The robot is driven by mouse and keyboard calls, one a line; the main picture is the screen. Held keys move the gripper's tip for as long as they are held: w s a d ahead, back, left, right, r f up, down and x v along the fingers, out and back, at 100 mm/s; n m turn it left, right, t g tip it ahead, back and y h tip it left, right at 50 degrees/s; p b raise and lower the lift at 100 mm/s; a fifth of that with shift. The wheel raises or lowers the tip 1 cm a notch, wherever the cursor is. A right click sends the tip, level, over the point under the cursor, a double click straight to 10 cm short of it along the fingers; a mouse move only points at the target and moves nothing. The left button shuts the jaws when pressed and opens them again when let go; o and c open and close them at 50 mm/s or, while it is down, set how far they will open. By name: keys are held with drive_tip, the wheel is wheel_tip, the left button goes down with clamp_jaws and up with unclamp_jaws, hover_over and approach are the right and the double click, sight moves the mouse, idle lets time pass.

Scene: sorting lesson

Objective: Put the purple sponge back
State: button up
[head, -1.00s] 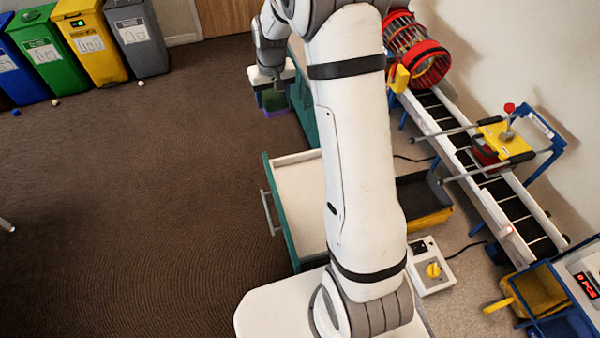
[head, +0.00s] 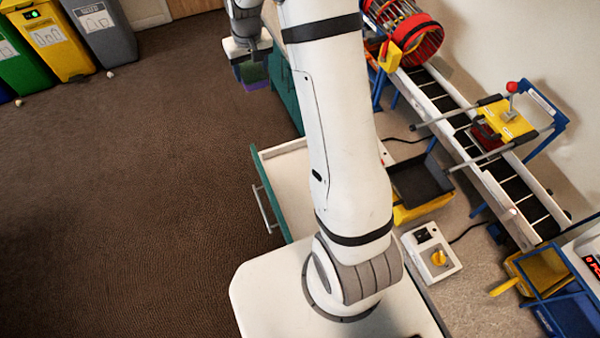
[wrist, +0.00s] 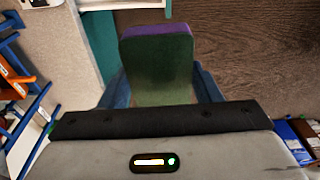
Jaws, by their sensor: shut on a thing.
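The sponge has a green face and a purple layer. In the wrist view the green face of the purple sponge (wrist: 158,68) fills the space between my blue fingers, with purple along its far edge. My gripper (wrist: 160,90) is shut on it. In the head view my gripper (head: 250,66) hangs at the top, left of my forearm, with the purple sponge (head: 256,85) under it above the brown floor. An open drawer (head: 288,184) with a white inside and teal front is nearer to me; its visible part is empty. My arm hides its right side.
Teal cabinet (head: 285,95) is beside my gripper. A conveyor (head: 470,140) with a red drum (head: 412,35) runs along the right wall. A black-and-yellow tray (head: 425,185) and a control box (head: 432,252) lie right of my arm. Sorting bins (head: 60,45) stand back left. The left floor is mostly clear.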

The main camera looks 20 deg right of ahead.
drive_tip(key=b, duration=3.5)
hover_over(300, 173)
wheel_tip(300, 173, down, 34)
drive_tip(key=r, duration=0.1)
drive_tip(key=shift+m, duration=0.4)
drive_tip(key=f+b, duration=0.1)
drive_tip(key=f, duration=0.2)
drive_tip(key=f+b, duration=0.1)
drive_tip(key=f, duration=0.6)
drive_tip(key=shift+s+a+f+b, duration=0.1)
drive_tip(key=shift+s+f+b, duration=0.1)
drive_tip(key=shift+s+b, duration=0.15)
drive_tip(key=shift+f, duration=0.1)
drive_tip(key=o, duration=0.6)
drive_tip(key=shift+f, duration=0.1)
drive_tip(key=shift+c, duration=0.2)
drive_tip(key=o, duration=0.5)
drive_tip(key=shift+c, duration=0.2)
